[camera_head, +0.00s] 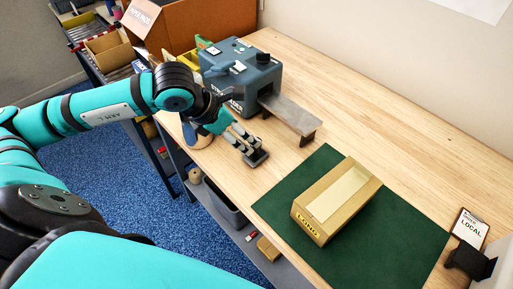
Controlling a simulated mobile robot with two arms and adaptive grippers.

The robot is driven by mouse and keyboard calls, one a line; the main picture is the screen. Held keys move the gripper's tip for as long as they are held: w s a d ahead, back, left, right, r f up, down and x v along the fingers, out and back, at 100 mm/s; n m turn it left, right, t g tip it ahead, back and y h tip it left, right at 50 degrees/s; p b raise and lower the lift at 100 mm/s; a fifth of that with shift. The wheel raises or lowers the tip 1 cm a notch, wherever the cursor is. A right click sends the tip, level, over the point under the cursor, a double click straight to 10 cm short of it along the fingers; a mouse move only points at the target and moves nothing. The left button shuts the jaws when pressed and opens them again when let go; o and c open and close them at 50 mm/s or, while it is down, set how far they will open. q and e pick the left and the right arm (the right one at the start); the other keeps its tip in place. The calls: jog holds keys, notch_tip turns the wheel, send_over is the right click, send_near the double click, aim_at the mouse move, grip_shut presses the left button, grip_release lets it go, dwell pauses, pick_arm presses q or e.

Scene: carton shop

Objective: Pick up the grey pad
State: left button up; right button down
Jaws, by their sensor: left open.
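The grey pad (258,158) is a small dark flat piece on the wooden table (400,130), near its front edge and left of the green mat. My left gripper (246,146) reaches in from the left, with its fingers slanting down to the pad. The fingers are open, and their tips are at or just above the pad, partly covering it. I cannot tell whether they touch it. My right gripper is not in view.
A grey-blue machine (240,75) with a metal outfeed plate (290,114) stands behind the gripper. A long carton (338,200) lies on the green mat (390,235).

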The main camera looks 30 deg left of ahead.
aim_at(262, 150)
pick_arm(q)
jog(key=p+x, duration=0.1)
jog(key=x, duration=0.3)
jog(key=shift+w+d+r, duration=0.1)
jog(key=shift+w+d, duration=0.1)
jog(key=shift+w, duration=0.05)
jog(key=x, duration=0.2)
jog(key=shift+f, duration=0.35)
jog(key=shift+w+f+p, duration=0.15)
jog(key=shift+f+p, duration=0.05)
jog(key=shift+p, duration=0.15)
jog(key=p+x, duration=0.1)
jog(key=x, duration=0.2)
jog(key=shift+w+f+p, duration=0.15)
jog(key=shift+f+p, duration=0.2)
jog(key=shift+w+d+f, duration=0.1)
jog(key=shift+w+f, duration=0.15)
jog(key=shift+f, duration=0.3)
jog(key=c, duration=1.3)
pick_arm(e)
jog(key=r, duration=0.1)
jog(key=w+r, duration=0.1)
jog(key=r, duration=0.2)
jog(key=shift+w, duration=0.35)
